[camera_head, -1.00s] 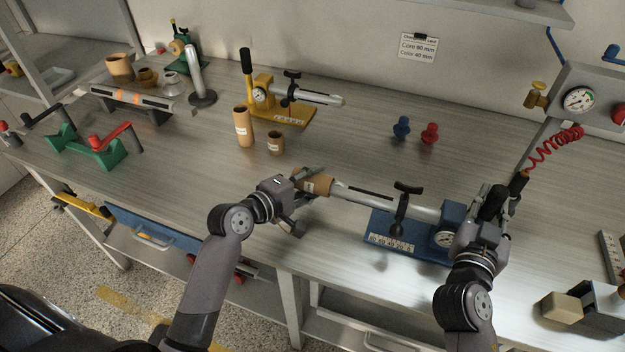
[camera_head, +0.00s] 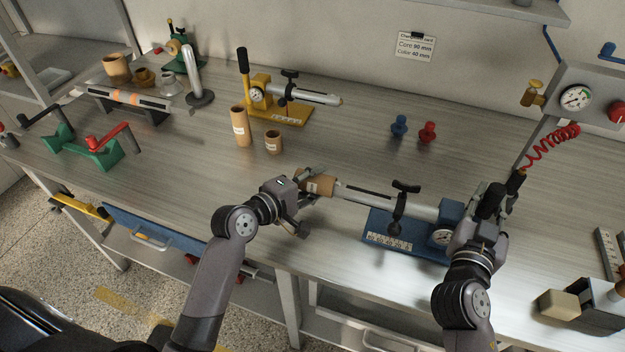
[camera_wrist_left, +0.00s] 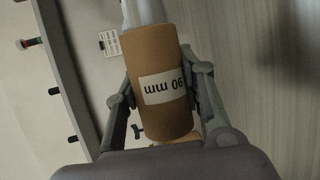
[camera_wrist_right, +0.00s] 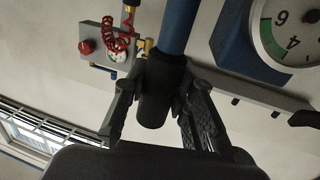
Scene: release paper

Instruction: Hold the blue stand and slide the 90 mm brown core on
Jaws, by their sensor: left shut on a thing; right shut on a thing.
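The blue stand (camera_head: 377,249) sits near the table's front edge, its pale shaft (camera_head: 365,199) pointing left. My right gripper (camera_head: 486,219) is shut on the stand's black handle (camera_head: 492,200); the handle grip also shows in the right wrist view (camera_wrist_right: 153,106). My left gripper (camera_head: 300,193) is shut on the brown core (camera_head: 321,185) at the shaft's left end. In the left wrist view the core (camera_wrist_left: 148,62) reads "90 mm" and lines up with the shaft (camera_wrist_left: 143,12). The core's far rim meets the shaft tip; how deep the tip sits inside is hidden.
A yellow stand (camera_head: 292,115), a tall brown core (camera_head: 240,127) and a short one (camera_head: 273,142) stand behind. Blue (camera_head: 399,126) and red (camera_head: 428,132) knobs stand mid-table. A gauge panel (camera_head: 560,98) is at right. A wall card (camera_head: 416,46) reads Core 90 mm.

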